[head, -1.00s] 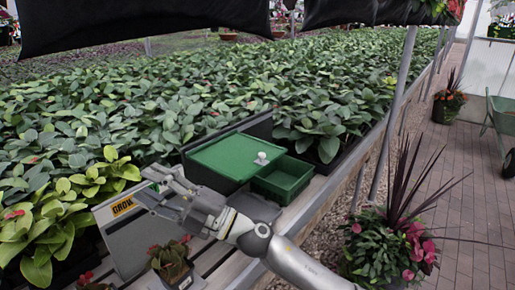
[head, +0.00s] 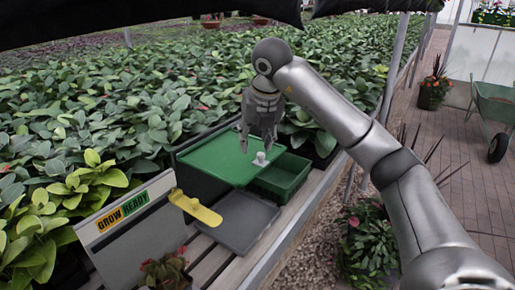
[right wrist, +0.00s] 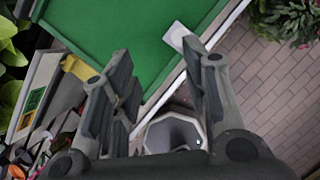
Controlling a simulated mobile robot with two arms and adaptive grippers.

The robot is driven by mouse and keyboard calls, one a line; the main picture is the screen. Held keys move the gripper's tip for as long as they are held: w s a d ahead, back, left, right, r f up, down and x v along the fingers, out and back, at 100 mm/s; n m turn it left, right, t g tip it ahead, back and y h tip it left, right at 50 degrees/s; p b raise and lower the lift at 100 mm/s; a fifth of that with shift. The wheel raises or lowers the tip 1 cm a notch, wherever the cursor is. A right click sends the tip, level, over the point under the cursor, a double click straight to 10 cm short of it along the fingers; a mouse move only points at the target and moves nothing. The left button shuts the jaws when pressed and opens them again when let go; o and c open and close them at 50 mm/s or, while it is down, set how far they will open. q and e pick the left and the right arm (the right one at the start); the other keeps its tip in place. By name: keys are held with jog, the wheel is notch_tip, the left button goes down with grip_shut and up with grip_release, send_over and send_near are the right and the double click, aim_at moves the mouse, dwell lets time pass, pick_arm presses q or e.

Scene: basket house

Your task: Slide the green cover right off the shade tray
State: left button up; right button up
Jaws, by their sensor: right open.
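The green cover (head: 215,158) lies flat over the left part of the green shade tray (head: 284,180); the tray's right part is uncovered and looks empty. A pale knob (head: 260,159) stands near the cover's right edge. My right gripper (head: 258,143) is open and points down, with its fingertips just above and around the knob area; I cannot tell whether they touch it. In the right wrist view the open fingers (right wrist: 157,60) show over the cover (right wrist: 110,25), and the knob (right wrist: 177,36) is beside the right fingertip. My left gripper is not in view.
A grey flat tray (head: 238,222) lies in front of the green tray. A potted plant (head: 165,272) is nearer. Dense leafy plants (head: 110,110) fill the back.

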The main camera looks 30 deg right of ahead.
aim_at(261, 154)
jog(key=shift+m+h, duration=0.4)
jog(key=d+f, duration=0.1)
jog(key=f, duration=0.1)
jog(key=w+d+f, duration=0.1)
jog(key=f, duration=0.1)
jog(key=w+d+f+p, duration=0.1)
jog(key=shift+f, duration=0.4)
grip_shut()
jog(key=shift+d, duration=0.1)
